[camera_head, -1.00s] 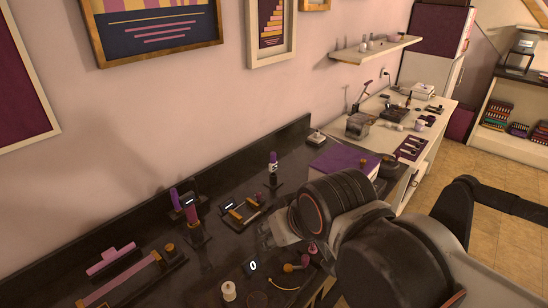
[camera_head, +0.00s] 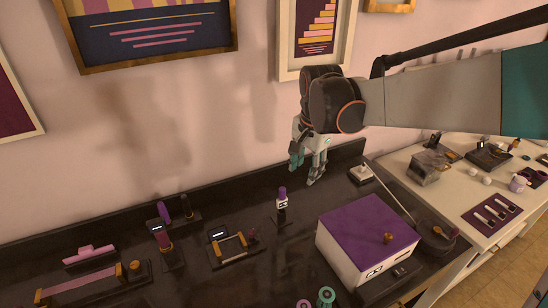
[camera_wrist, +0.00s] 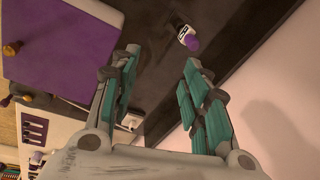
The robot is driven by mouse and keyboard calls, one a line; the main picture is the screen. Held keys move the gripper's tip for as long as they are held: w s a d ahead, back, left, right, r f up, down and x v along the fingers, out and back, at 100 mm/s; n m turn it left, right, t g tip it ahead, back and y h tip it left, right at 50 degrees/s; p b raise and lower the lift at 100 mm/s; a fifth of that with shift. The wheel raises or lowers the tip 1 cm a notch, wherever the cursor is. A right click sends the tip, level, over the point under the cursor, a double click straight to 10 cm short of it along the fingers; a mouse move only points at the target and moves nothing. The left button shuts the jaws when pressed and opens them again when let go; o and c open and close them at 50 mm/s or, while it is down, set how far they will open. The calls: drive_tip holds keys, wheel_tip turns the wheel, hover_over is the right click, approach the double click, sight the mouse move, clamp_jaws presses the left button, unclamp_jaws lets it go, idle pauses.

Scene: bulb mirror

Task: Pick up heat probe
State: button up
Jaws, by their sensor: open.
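My gripper (camera_head: 307,169) is open and empty, pointing down above the back of the dark counter (camera_head: 290,265). Its teal-padded fingers also show apart in the wrist view (camera_wrist: 160,60). A small upright white device with a purple top (camera_head: 282,200) stands on a dark base, left of and in front of my gripper. It shows beyond the fingertips in the wrist view (camera_wrist: 187,38). A small pale block (camera_head: 361,173) sits at the counter's back right, and a thin rod or cable runs from near it. I cannot tell for certain which item is the heat probe.
A white box with a purple lid (camera_head: 367,235) stands to the right. Small stands and a gauge-like fixture (camera_head: 232,245) sit to the left. A wall with framed pictures (camera_head: 150,30) rises close behind my gripper. A pale side table (camera_head: 450,195) is at the right.

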sight(283, 189)
drive_tip(key=w+a+f+m, duration=0.1)
drive_tip(key=w+f, duration=0.1)
drive_tip(key=w+a+f+m+g, duration=0.1)
drive_tip(key=w+a+f, duration=0.1)
drive_tip(key=w+a+f+m+p, duration=0.1)
drive_tip(key=w+f, duration=0.1)
drive_tip(key=shift+w+a+f+g, duration=0.15)
drive_tip(key=shift+w+a+g, duration=0.2)
drive_tip(key=shift+w+g, duration=0.05)
drive_tip(key=shift+w+a+f+m, duration=0.15)
drive_tip(key=shift+f+m, duration=0.15)
drive_tip(key=shift+f, duration=0.05)
wheel_tip(283, 189, down, 9)
drive_tip(key=shift+r+b, duration=0.15)
drive_tip(key=shift+b, duration=0.8)
drive_tip(key=shift+w+a+f+b, duration=0.1)
drive_tip(key=shift+f+b, duration=0.35)
drive_tip(key=shift+f, duration=0.85)
drive_tip(key=shift+w+a+f+b, duration=0.1)
drive_tip(key=shift+f+b, duration=0.35)
drive_tip(key=shift+f, duration=0.85)
clamp_jaws()
